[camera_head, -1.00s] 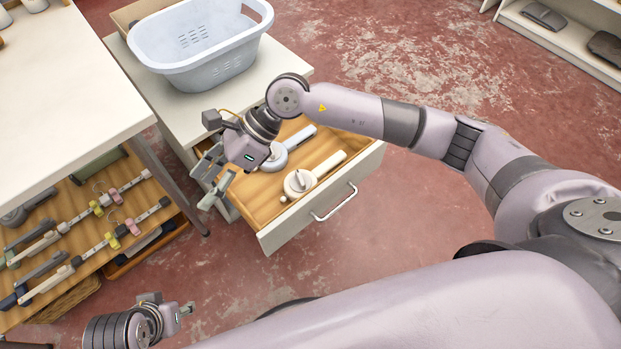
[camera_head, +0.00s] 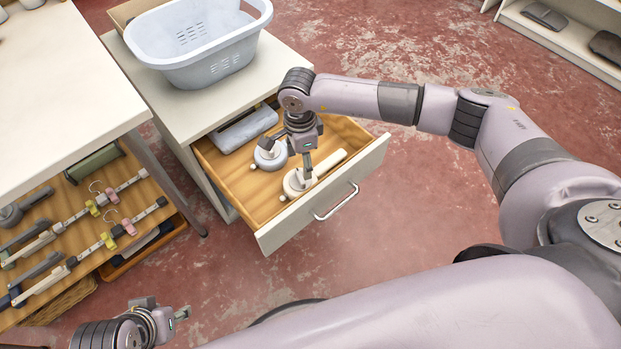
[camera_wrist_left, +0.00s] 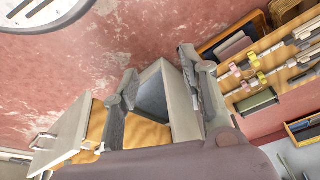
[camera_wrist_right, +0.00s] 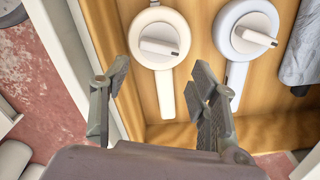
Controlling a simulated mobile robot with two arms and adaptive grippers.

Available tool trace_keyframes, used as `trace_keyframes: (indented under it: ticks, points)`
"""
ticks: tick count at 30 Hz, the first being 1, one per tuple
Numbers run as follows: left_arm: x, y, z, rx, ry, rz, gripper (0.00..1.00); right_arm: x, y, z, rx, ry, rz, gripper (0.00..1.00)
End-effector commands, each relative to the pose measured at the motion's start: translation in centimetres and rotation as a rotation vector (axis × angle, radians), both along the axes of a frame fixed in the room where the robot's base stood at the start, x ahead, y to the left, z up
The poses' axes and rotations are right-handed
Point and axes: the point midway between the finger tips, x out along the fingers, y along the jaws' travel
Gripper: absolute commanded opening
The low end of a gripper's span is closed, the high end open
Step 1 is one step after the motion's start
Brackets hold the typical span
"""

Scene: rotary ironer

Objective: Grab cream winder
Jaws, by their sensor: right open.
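The cream winder (camera_head: 297,185) lies in the open drawer, its round disc toward the drawer front and its handle pointing to the upper right. In the right wrist view the cream winder (camera_wrist_right: 158,25) shows with its knob, and its handle runs down toward the gap between my fingers. My right gripper (camera_head: 306,172) points down over it, open and empty; the fingers (camera_wrist_right: 160,95) stand on either side of the handle's line. Contact cannot be told. A paler grey-white winder (camera_head: 270,155) lies beside it. My left gripper (camera_head: 184,313) is low at left, fingers apart and empty.
The drawer front (camera_head: 325,195) and wooden side walls surround the winders. A grey object (camera_head: 244,130) lies farther back in the drawer. A pale blue basket (camera_head: 205,50) stands on the cabinet top. A shelf with several clamp hangers (camera_head: 100,215) is at left.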

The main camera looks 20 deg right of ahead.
Motion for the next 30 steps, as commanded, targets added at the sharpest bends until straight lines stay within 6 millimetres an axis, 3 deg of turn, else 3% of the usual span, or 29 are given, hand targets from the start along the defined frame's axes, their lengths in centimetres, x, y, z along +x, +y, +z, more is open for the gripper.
trace_keyframes:
  ticks: [10, 18, 30]
  points:
    - [0.4, -0.1, -0.7, -0.004, -0.02, -0.001, 0.4, -0.2, 0.1, -3.3, 0.0, 0.003, -0.001, 0.55]
    - [4.9, -1.5, 0.4, -0.046, -0.223, -0.019, 0.4, -0.3, 0.2, -6.4, 0.0, 0.002, 0.0, 0.55]
    - [5.8, -1.8, 1.0, -0.056, -0.271, -0.022, 0.4, -0.3, 0.2, -7.0, 0.001, 0.0, 0.0, 0.53]
